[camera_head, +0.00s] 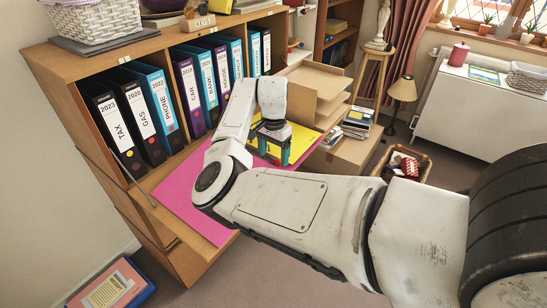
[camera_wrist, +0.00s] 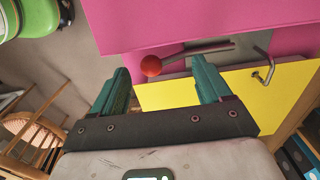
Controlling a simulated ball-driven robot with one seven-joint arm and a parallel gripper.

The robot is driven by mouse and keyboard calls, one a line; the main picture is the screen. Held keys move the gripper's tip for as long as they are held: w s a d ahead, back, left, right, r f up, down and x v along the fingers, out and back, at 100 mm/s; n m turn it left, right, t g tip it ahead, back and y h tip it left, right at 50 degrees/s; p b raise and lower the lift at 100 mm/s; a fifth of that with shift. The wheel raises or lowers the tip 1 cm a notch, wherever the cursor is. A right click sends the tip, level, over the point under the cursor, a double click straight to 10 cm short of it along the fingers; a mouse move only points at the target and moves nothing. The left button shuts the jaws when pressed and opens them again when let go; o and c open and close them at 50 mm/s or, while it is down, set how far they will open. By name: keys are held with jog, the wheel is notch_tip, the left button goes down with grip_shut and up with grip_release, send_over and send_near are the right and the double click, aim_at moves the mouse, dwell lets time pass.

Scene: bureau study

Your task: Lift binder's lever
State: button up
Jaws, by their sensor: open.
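An open pink binder (camera_head: 180,197) lies on the fold-down desk, with a yellow sheet (camera_head: 300,143) at its right part. In the wrist view the pink cover (camera_wrist: 190,20) and yellow sheet (camera_wrist: 225,88) fill the middle and right. The lever (camera_wrist: 205,48) is a thin metal bar with a red ball (camera_wrist: 151,65) at its end. A bent metal ring (camera_wrist: 265,70) stands to its right. My gripper (camera_wrist: 160,78) is open and empty; the red ball shows between its teal fingertips. In the head view my gripper (camera_head: 272,145) is over the binder, and my arm hides the lever.
Upright binders (camera_head: 160,100) stand in the shelf behind the desk. A cardboard letter tray (camera_head: 318,90) is close to my gripper's right. A wastebasket (camera_head: 405,163) and lamp (camera_head: 402,90) stand beyond. In the wrist view a green round object (camera_wrist: 30,18) is at upper left.

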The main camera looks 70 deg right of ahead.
jog(key=shift+f, duration=1.05)
jog(key=shift+s, duration=0.1)
grip_shut()
